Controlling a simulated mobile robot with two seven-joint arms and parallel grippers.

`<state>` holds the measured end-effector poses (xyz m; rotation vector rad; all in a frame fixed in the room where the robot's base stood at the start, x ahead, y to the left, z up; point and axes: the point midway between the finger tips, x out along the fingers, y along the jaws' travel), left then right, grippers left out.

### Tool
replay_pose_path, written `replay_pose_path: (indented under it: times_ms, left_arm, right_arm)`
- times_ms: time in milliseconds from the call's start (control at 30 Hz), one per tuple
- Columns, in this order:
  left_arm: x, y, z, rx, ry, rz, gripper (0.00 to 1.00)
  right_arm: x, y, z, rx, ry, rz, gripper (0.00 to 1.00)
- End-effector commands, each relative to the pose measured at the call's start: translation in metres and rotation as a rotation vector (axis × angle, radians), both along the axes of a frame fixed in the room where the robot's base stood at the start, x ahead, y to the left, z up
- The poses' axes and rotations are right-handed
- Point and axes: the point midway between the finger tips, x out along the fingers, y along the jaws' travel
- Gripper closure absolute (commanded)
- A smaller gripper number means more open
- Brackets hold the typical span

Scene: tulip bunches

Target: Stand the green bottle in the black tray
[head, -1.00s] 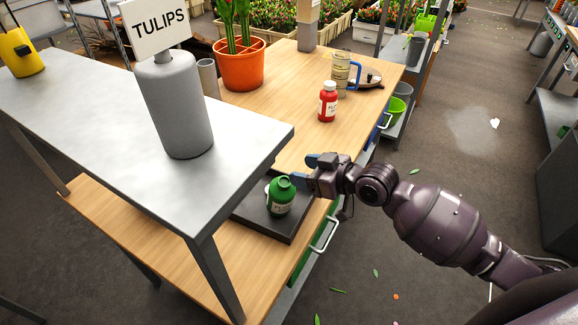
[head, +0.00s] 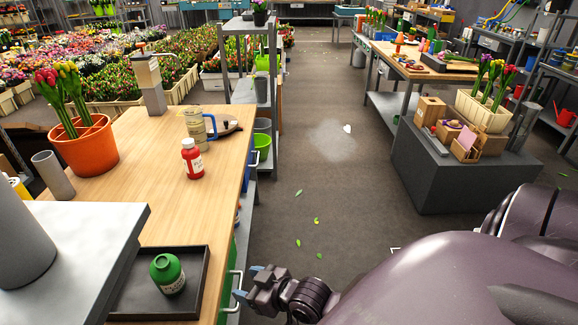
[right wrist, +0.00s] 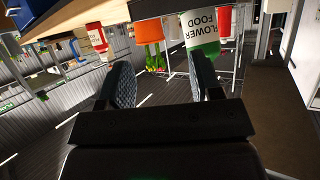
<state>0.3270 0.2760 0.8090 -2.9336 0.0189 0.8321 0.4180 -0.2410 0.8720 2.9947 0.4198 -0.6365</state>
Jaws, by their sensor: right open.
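The green bottle (head: 167,274) stands upright in the black tray (head: 198,290) on the wooden bench, with its cap on top. My right gripper (head: 249,282) is open and empty. It is out past the bench's right edge, apart from the bottle and tray. In the right wrist view, which is upside down, the bottle (right wrist: 202,36) with its "FLOWER FOOD" label shows beyond the open fingers (right wrist: 161,72), and the tray (right wrist: 160,8) shows at the top. My left gripper is not in view.
A red bottle (head: 192,159), a mug with a blue handle (head: 197,128) and an orange pot of tulips (head: 86,146) stand farther back on the bench. A grey metal shelf (head: 95,245) overhangs the left side near the tray. The floor (head: 335,190) to the right is open.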

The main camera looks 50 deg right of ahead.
Motion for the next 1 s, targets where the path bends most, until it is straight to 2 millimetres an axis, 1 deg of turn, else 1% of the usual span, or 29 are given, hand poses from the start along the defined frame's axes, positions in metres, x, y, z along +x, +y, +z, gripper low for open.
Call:
replay_pose_path:
  times_ms: [33, 100, 200, 300, 400, 467, 1000]
  left_arm:
    - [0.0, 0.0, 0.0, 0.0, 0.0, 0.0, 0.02]
    - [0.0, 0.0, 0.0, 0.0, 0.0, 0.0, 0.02]
    - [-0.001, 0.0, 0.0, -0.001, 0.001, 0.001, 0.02]
    - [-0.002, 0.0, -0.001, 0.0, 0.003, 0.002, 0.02]
    - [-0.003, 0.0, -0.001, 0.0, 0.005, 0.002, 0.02]
    - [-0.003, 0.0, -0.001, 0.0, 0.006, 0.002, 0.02]
    - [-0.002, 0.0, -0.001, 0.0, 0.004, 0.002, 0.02]
  right_arm:
    - [-0.02, -0.007, -0.016, -0.01, 0.028, -0.058, 0.41]
    - [-0.042, -0.016, -0.032, -0.036, 0.055, -0.121, 0.41]
    - [-0.068, -0.026, -0.049, -0.073, 0.09, -0.188, 0.41]
    - [-0.085, -0.033, -0.059, -0.098, 0.113, -0.229, 0.41]
    - [-0.093, -0.035, -0.063, -0.11, 0.122, -0.246, 0.41]
    - [-0.094, -0.036, -0.064, -0.113, 0.123, -0.248, 0.41]
    - [-0.093, -0.035, -0.063, -0.112, 0.122, -0.246, 0.41]
